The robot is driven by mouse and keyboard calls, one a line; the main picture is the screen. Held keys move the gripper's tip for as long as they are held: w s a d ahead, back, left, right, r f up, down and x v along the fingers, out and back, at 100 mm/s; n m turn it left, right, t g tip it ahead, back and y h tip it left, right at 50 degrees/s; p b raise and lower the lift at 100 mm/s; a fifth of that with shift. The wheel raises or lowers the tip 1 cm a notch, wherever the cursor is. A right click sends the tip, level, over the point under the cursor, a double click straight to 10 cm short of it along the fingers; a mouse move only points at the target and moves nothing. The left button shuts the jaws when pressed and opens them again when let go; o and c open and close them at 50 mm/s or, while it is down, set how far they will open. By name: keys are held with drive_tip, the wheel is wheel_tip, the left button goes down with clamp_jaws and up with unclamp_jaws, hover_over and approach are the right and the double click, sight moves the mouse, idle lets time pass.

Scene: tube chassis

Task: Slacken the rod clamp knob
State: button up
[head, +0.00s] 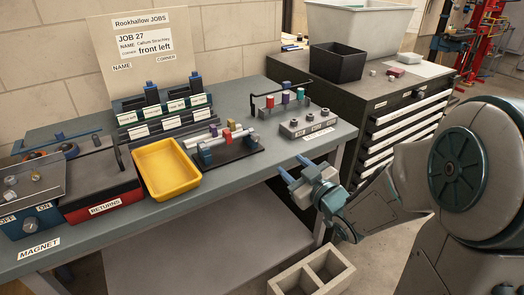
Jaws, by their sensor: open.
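A dark fixture (238,152) sits on the bench, holding pale rods (215,140) that lie across it. A small red part (227,135) shows on the rods, with blue pieces nearby. I cannot tell for sure which of these is the rod clamp knob, as they are small in the picture. My gripper (294,168) is open and empty, with blue fingers spread. It is to the right of the fixture, near the bench's front edge, and apart from it.
A yellow tray (167,168) stands left of the fixture. A grey block with holes (307,123) and a black rail with coloured cylinders (285,99) stand right and behind. A red returns box (99,190) is at left. A divided crate (311,272) is on the floor.

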drive_tip(key=y, duration=0.2)
approach(257, 140)
drive_tip(key=x, duration=0.8)
drive_tip(key=shift+d, duration=0.1)
drive_tip(key=shift+b, duration=0.3)
clamp_jaws()
